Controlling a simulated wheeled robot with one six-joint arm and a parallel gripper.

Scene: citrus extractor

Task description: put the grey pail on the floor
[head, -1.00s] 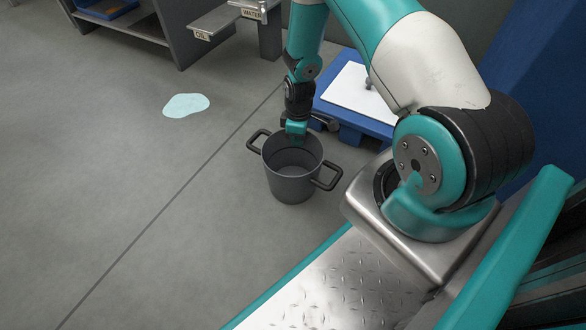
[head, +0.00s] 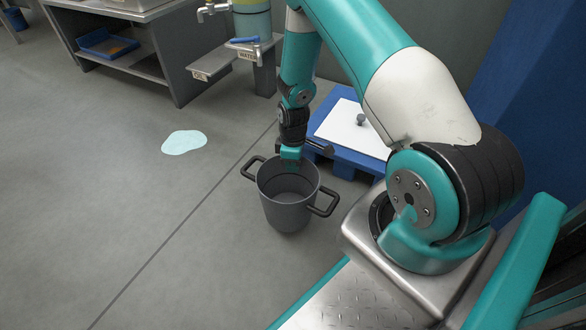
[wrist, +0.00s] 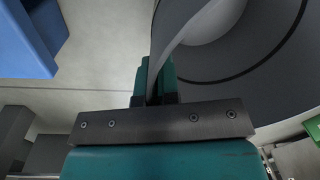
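The grey pail (head: 287,212) is upright, with two black side handles, and looks empty inside. My gripper (head: 291,160) points down at the pail's far rim. In the wrist view the teal fingers (wrist: 154,82) are closed around the pail's rim wall, and the pail's inside (wrist: 215,50) fills the upper right. The pail's base is close to the floor (head: 130,210), but I cannot tell whether it touches it or hangs just above.
A pale blue puddle (head: 184,142) lies on the floor left of the pail. A blue platform with a white board (head: 348,128) stands behind right. A grey bench (head: 160,60) and taps (head: 245,56) are at the back.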

